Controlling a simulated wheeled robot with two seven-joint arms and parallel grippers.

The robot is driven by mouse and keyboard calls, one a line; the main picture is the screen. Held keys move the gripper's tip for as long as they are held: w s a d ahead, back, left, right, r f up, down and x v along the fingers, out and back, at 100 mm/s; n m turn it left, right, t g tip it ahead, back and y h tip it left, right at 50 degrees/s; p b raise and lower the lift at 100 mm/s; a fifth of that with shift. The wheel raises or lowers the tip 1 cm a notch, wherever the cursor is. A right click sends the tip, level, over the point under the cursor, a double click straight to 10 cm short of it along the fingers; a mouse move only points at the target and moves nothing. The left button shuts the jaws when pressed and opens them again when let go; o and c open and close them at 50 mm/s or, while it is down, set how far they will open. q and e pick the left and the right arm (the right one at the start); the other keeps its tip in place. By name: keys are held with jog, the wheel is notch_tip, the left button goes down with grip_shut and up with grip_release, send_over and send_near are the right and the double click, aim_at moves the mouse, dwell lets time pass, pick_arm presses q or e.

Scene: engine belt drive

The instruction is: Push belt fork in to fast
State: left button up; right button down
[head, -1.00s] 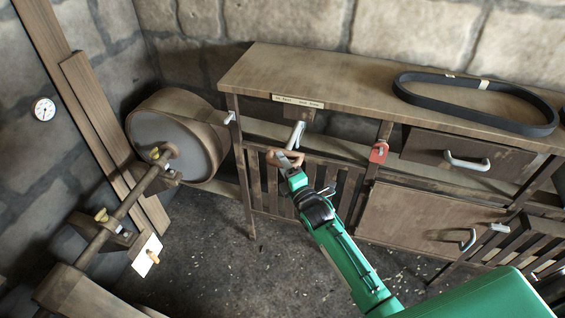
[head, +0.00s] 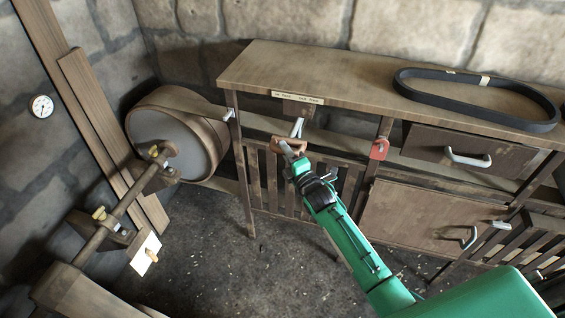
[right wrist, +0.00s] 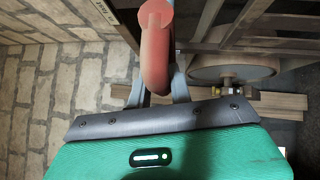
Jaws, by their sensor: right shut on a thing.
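The belt fork's red-brown handle (head: 289,146) sits at the front end of a pale metal rod (head: 297,127) that comes out from under the bench top, below a small paper label (head: 298,99). My right gripper (head: 293,154) is shut on the handle. In the right wrist view the handle (right wrist: 155,45) lies between the two grey fingers (right wrist: 157,90), and the rod runs on behind it. A short stretch of rod shows between handle and bench. The fork's far end is hidden under the bench. My left gripper is not in view.
A black belt (head: 475,99) lies on the bench top (head: 340,75). A large drum pulley (head: 175,130) and a shaft (head: 128,205) stand at the left. A red tag or lock (head: 379,149) hangs on a bench post. Slatted panels and drawers are below.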

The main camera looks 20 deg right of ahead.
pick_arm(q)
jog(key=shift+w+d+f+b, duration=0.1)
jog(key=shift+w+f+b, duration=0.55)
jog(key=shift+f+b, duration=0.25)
pick_arm(e)
jog(key=w+d, duration=0.1)
jog(key=w, duration=0.1)
jog(key=w+d, duration=0.2)
jog(key=shift+w+d+r, duration=0.15)
jog(key=shift+w+d, duration=0.05)
jog(key=shift+w, duration=0.2)
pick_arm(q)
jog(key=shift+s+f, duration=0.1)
pick_arm(e)
jog(key=c, duration=1.5)
grip_release()
jog(key=shift+o, duration=1.1)
jog(key=shift+w+f, duration=0.2)
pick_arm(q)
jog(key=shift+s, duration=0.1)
pick_arm(e)
jog(key=shift+s, duration=0.1)
